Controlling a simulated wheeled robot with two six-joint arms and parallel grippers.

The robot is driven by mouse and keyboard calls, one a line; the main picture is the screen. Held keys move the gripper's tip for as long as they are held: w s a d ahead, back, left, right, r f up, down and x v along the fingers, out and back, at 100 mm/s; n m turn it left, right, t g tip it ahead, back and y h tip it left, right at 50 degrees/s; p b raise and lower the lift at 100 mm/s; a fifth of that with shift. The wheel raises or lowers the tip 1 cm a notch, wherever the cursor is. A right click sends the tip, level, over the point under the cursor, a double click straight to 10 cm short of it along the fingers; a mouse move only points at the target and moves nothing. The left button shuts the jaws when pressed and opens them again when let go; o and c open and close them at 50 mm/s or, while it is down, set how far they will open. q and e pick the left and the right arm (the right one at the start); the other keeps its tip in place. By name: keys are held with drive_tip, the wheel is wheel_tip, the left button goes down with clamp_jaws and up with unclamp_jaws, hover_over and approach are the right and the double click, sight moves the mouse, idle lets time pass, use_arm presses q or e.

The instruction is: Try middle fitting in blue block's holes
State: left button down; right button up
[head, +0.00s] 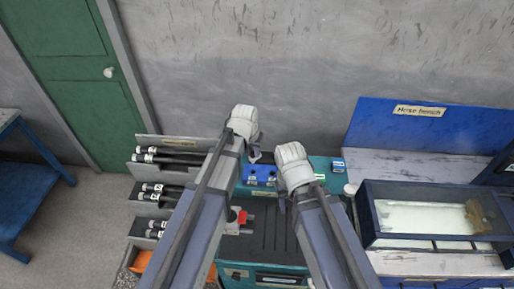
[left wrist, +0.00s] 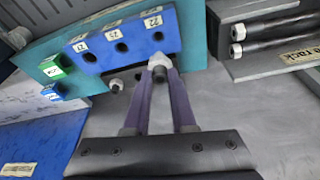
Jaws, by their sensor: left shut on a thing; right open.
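The blue block (head: 262,174) lies on the teal bench top; in the left wrist view the blue block (left wrist: 135,46) shows a row of 3 dark holes with number labels. My left gripper (head: 254,155) is at the block's far edge; in the left wrist view its purple fingers (left wrist: 160,72) are shut on a small grey metal fitting (left wrist: 159,60). The fitting appears at the block's edge near the hole labelled 22; I cannot tell whether it touches the block. Another grey fitting (left wrist: 116,85) stands beside the block. My right gripper (head: 283,204) is open, close to the block's right, its fingers partly hidden by its wrist.
A small green labelled block (left wrist: 53,67) and a small blue one (left wrist: 53,92) sit beside the blue block. Racks with dark hoses (head: 170,157) stand at left. A glass-sided tank (head: 425,215) stands at right. A red-and-grey part (head: 240,217) lies between my arms.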

sight(252, 158)
use_arm(q)
drive_tip(key=shift+f+b, duration=2.35)
drive_tip(key=shift+f, duration=0.05)
drive_tip(key=shift+f+b, duration=1.7)
drive_tip(key=shift+r, duration=0.1)
drive_tip(key=c, duration=0.7)
unclamp_jaws()
drive_tip(key=shift+o, duration=0.2)
drive_tip(key=p+v, duration=0.7)
drive_tip(key=v, duration=0.1)
drive_tip(key=shift+w+p, duration=0.1)
drive_tip(key=shift+p, duration=0.3)
